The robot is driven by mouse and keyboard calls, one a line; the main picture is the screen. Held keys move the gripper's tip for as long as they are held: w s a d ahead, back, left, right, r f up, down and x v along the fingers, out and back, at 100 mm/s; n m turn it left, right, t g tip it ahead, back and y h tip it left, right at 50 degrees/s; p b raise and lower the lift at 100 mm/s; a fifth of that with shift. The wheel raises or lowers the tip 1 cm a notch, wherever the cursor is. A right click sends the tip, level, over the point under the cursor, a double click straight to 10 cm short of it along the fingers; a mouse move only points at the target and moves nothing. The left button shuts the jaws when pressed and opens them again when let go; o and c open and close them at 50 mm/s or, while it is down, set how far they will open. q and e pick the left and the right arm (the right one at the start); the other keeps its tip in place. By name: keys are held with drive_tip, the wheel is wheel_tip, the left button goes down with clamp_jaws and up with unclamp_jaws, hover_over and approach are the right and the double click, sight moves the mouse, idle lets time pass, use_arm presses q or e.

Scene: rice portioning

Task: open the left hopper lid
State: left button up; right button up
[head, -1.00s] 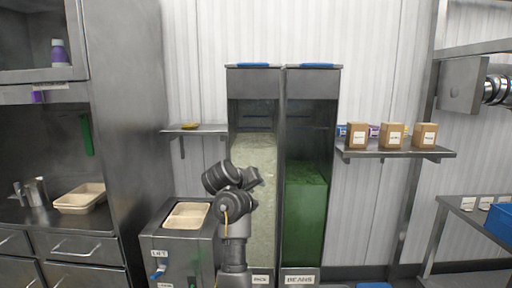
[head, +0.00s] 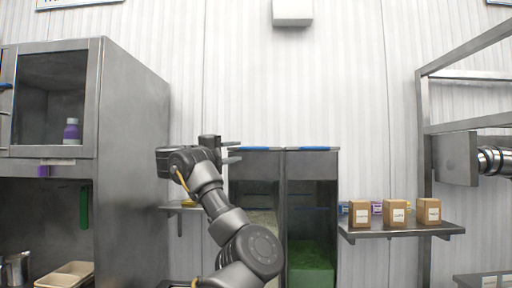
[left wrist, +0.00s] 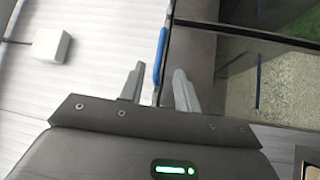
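The left hopper (head: 255,166) is a tall grey metal bin with a window onto pale rice. Its flat top lid (head: 252,149) has a blue edge strip and looks closed. The right hopper (head: 312,166), with green contents, stands beside it. My left gripper (head: 236,153) is open just left of the left hopper's top, fingers pointing right. In the left wrist view, the blue strip (left wrist: 161,52) runs between the two open fingertips (left wrist: 160,72); I cannot tell whether they touch it. No object is held. My right gripper is out of view.
A grey cabinet (head: 135,120) stands close on the left, with a small shelf (head: 180,207) beside the hopper. A shelf (head: 400,231) with brown boxes (head: 395,212) is on the right. The wall space above the hoppers is clear.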

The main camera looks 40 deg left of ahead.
sight(250, 148)
use_arm(q)
drive_tip(key=w+p, duration=0.2)
drive_tip(key=w+d+r+p, duration=0.1)
drive_tip(key=w+p, duration=0.1)
drive_tip(key=w, duration=0.1)
drive_tip(key=w+p, duration=0.2)
drive_tip(key=w, duration=0.1)
drive_tip(key=shift+w+d+r, duration=0.15)
drive_tip(key=shift+d+r, duration=0.05)
drive_tip(key=shift+r, duration=0.15)
drive_tip(key=shift+w+f+p, duration=0.15)
drive_tip(key=shift+w+p, duration=0.15)
drive_tip(key=shift+w, duration=0.25)
clamp_jaws()
